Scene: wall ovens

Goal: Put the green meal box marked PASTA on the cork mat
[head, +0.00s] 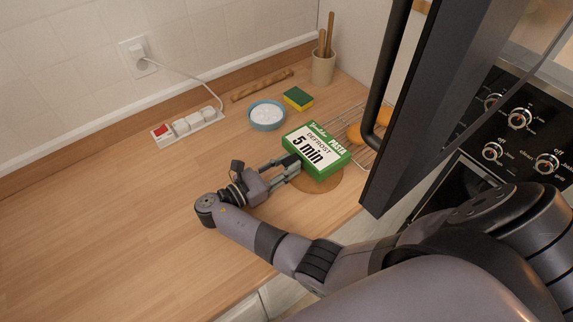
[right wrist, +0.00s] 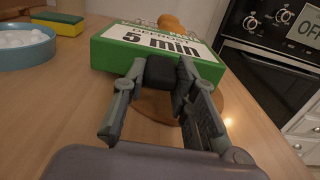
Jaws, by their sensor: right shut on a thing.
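The green meal box (head: 317,150) has a white label reading PASTA, DEFROST and 5 min, and lies flat, label up. My right gripper (head: 291,167) is shut on its near left edge. In the right wrist view, the fingers (right wrist: 162,72) meet the near side of the green box (right wrist: 112,54). The round cork mat (head: 318,184) lies on the counter under the box, which hides much of it. The mat also shows in the right wrist view (right wrist: 153,104). I cannot tell whether the box touches the mat. My left gripper is not in view.
A wire rack (head: 362,157) with orange-brown food stands right of the box, near the open dark oven door (head: 415,110). Behind are a blue bowl (head: 267,125), a sponge (head: 298,98) and a utensil cup (head: 323,68). A power strip (head: 188,127) lies left; the left counter is clear.

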